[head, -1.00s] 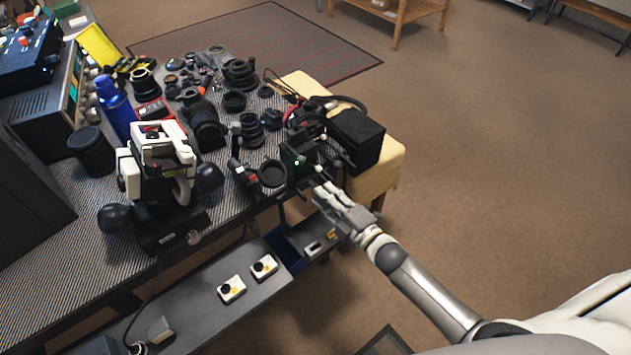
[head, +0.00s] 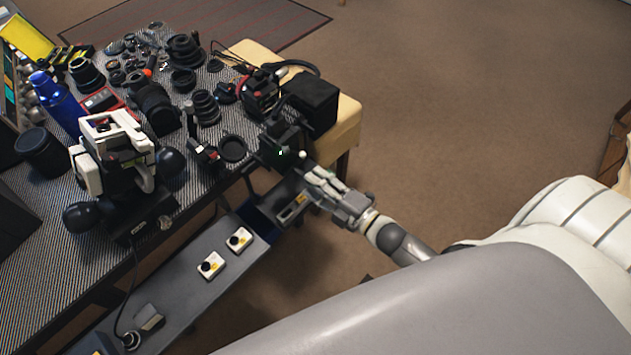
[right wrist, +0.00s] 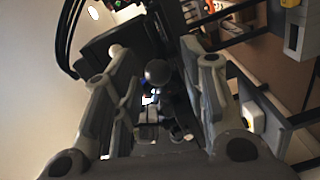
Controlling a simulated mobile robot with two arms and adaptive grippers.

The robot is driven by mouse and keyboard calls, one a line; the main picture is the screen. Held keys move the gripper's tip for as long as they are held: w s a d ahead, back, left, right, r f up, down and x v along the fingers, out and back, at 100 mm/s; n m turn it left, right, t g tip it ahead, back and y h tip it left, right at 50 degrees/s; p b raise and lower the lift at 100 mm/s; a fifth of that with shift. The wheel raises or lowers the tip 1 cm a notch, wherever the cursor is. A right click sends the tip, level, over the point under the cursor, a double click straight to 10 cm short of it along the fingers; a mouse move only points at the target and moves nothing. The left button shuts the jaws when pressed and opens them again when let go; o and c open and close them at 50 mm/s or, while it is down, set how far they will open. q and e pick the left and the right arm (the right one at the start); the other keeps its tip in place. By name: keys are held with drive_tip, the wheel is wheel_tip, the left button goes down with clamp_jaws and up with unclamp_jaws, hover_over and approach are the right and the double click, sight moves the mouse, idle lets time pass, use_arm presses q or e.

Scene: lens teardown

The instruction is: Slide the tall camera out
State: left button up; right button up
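A tall black camera (head: 279,146) with a small green light stands at the near right edge of the patterned bench. My right gripper (head: 306,168) is just right of and below it, fingers pointing at the camera. In the right wrist view the two fingers of the right gripper (right wrist: 162,62) are spread wide. Dark parts lie between and beyond them, too dim to tell apart, and I see no clear grip on them. My left gripper is not in view.
The bench (head: 30,290) is crowded with lenses and a white-and-black device (head: 112,150). A black box (head: 312,100) sits on a yellow block (head: 347,122) beside the camera. Floor to the right is clear.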

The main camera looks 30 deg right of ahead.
idle(0.3)
drive_tip(key=v, duration=1.2)
drive_tip(key=shift+w, duration=0.1)
drive_tip(key=s+d+f+m+g+h, duration=0.1)
drive_tip(key=s+f+m+g+h, duration=0.3)
drive_tip(key=f, duration=0.9)
drive_tip(key=s+d+f+m+g+h, duration=0.1)
drive_tip(key=s+f+m+g, duration=0.4)
drive_tip(key=f, duration=0.8)
drive_tip(key=s+a+f+m+g, duration=0.2)
drive_tip(key=s+f+m+g, duration=0.1)
drive_tip(key=s+f, duration=0.3)
drive_tip(key=s+a+f+m+g+h, duration=0.1)
drive_tip(key=s+a+f+m+g, duration=0.2)
drive_tip(key=s, duration=0.8)
wheel_tip(320, 180, down, 5)
drive_tip(key=shift+s+r+m+g, duration=0.2)
drive_tip(key=shift+s+m+g, duration=0.1)
drive_tip(key=shift+m, duration=0.9)
